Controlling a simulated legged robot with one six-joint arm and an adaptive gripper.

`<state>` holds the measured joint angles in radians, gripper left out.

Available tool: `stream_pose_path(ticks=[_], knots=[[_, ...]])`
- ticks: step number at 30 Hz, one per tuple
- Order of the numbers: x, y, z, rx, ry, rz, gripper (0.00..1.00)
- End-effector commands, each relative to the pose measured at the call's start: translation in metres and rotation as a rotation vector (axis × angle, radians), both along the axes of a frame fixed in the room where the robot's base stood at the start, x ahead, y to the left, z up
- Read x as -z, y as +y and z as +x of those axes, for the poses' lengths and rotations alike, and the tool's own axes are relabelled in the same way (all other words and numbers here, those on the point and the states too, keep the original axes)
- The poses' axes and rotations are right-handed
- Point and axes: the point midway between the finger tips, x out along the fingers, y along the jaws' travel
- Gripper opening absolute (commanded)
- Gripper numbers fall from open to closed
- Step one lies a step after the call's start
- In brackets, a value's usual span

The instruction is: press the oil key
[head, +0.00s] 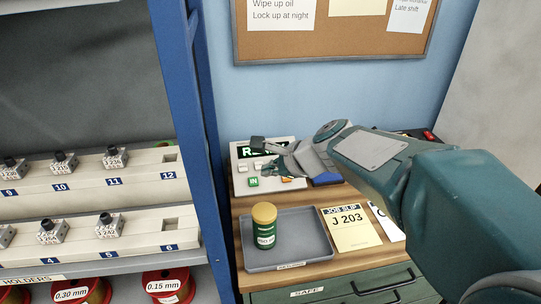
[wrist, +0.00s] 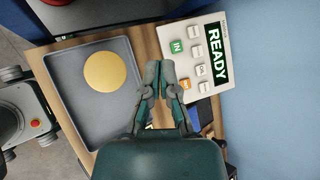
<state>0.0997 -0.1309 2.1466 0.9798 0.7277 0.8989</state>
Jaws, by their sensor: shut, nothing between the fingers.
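The grey key panel (head: 239,182) stands at the back of the bench, partly hidden by my gripper (head: 266,158) in the head view. In the wrist view the panel (wrist: 215,95) has a display (wrist: 216,67) reading READY. Its keys are a green IN key (wrist: 177,47), an orange key (wrist: 184,84) and several white keys. A white key in the middle column (wrist: 201,71) has a short label that I cannot read surely as oil. My gripper (wrist: 160,66) is shut and empty, its tips beside the panel's key side in the wrist view. Contact is not visible.
A grey tray (head: 262,259) holds a green jar with a yellow lid (head: 265,225). A yellow job slip (head: 350,230) reads J 203. A blue-posted rack with electrode holders (head: 60,185) stands left. A wall board (head: 330,35) hangs behind.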

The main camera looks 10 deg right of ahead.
Motion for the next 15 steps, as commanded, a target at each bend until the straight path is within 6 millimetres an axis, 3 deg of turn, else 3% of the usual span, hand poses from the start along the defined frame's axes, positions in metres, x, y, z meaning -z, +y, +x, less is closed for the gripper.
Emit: stream_pose_path(ticks=[15], knots=[[0.032, -0.034, 0.127, 0.652, 0.309, 0.722, 0.00]])
